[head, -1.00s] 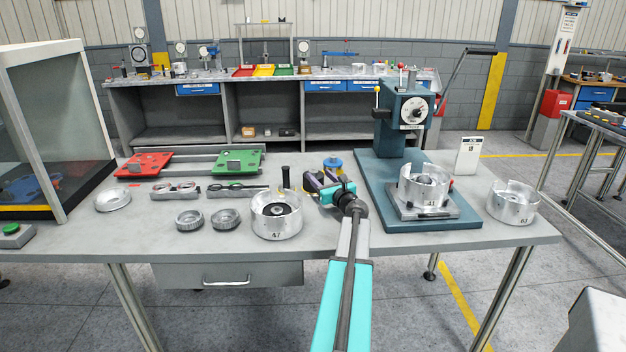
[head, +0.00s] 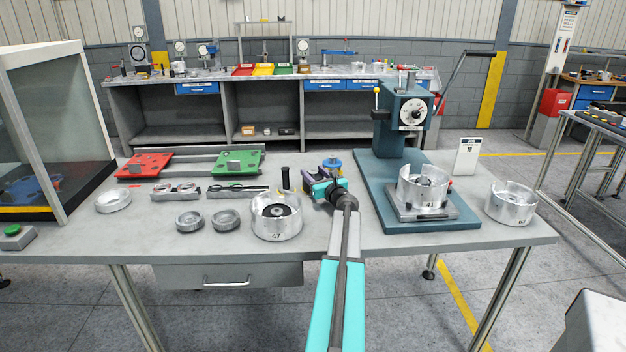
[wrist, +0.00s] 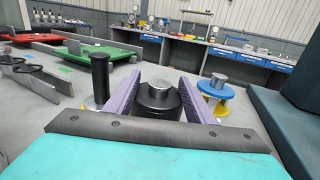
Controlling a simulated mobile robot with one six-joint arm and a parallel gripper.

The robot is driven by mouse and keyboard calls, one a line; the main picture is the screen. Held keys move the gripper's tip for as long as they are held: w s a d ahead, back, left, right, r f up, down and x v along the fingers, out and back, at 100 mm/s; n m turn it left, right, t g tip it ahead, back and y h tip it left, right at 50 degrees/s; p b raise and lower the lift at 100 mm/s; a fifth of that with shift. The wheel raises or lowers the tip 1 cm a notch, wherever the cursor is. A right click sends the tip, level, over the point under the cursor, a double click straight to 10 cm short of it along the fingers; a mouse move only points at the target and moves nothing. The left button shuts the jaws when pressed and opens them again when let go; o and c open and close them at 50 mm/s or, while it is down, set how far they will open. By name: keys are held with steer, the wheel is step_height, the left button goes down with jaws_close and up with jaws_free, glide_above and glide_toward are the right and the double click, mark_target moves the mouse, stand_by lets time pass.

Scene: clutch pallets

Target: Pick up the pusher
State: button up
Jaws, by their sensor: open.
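My gripper (head: 316,178) is low over the table, with its purple fingers apart. In the wrist view my gripper (wrist: 159,84) has a squat black cylinder with a steel top (wrist: 158,97) standing between the fingers; it looks like the pusher, though no label shows. I cannot tell whether either finger touches it. In the head view my gripper mostly hides it. A slim black post (wrist: 100,78) stands left of the fingers, also in the head view (head: 286,178). A blue and yellow spool-like piece with a steel top (wrist: 217,92) stands to the right, also in the head view (head: 333,163).
A silver cup marked 47 (head: 276,218) stands close to the left of my arm. The teal press base (head: 400,215) lies to the right, with a cup marked 41 (head: 423,188). Red (head: 145,165) and green (head: 238,162) plates lie at the back left.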

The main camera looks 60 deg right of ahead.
mark_target(313, 171)
steer(key=shift+w+d, duration=0.25)
steer(key=shift+w, duration=0.1)
stand_by(0.3)
steer(key=c, duration=1.2)
jaws_close()
steer(key=shift+r, duration=0.1)
steer(key=shift+r, duration=1.7)
steer(key=d+r+b+v, duration=0.1)
steer(key=b+v, duration=0.1)
steer(key=v, duration=1.4)
steer(key=shift+s+r+b, duration=0.25)
steer(key=shift+s+b, duration=0.15)
steer(key=shift+d, duration=0.1)
